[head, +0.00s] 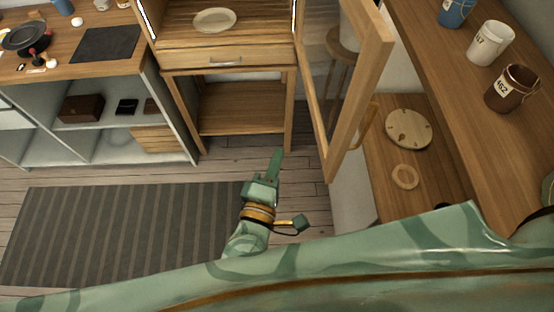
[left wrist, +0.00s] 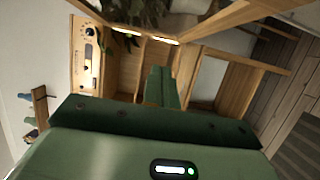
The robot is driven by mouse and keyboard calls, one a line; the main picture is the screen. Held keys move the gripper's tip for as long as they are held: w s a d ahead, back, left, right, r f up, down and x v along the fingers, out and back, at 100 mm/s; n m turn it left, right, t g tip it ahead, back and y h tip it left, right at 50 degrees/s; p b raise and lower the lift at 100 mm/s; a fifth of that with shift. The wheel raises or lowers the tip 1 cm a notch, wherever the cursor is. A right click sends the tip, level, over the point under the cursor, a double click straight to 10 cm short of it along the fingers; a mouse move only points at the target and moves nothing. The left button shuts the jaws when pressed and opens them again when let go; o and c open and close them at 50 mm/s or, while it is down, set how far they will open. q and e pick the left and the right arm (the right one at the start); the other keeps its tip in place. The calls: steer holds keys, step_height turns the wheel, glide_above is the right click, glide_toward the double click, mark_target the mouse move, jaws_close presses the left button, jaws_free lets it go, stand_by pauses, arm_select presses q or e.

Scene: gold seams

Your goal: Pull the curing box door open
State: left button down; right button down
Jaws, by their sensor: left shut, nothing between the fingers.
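The curing box (head: 225,57) is a wooden cabinet at the top of the head view, with a pale plate (head: 214,20) inside. Its glass-paned door (head: 363,95) stands swung wide open on the right side, with a curved wooden handle (head: 368,125) on its outer face. My left gripper (head: 276,156) is shut and empty, in front of the box and left of the door, apart from both. In the left wrist view its closed fingers (left wrist: 161,86) point towards wooden framing and lit strips. My right gripper is not in view.
A shelf unit (head: 165,95) with a black mat (head: 106,44) on top stands left. A striped rug (head: 125,232) lies on the floor. On the right are a wooden counter with a white cup (head: 491,43), a brown cup (head: 511,88), and a lower surface with a round disc (head: 408,129) and ring (head: 405,176).

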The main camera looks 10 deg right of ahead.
arm_select(q)
steer(key=v, duration=0.7)
steer(key=s+a+f+m+g+y+b, duration=0.1)
steer(key=a+f+m+g, duration=0.2)
steer(key=f, duration=0.6)
steer(key=s+a+f+m+g+y, duration=0.15)
steer(key=a+f+m, duration=0.25)
steer(key=f, duration=0.6)
steer(key=s+a+f+m+g+y+b, duration=0.1)
steer(key=a+f+m+g, duration=0.2)
steer(key=f, duration=0.6)
steer(key=s+a+f+m+g+y, duration=0.2)
steer(key=s+a+f+m+g, duration=0.1)
steer(key=s+a+f, duration=0.6)
steer(key=s+a+f+m+g+y+b, duration=0.1)
steer(key=s+a+f+m+g+y, duration=0.2)
steer(key=s+a+f, duration=0.6)
steer(key=s+g, duration=0.1)
steer(key=s, duration=0.3)
steer(key=shift+a, duration=0.3)
steer(key=shift+s, duration=0.1)
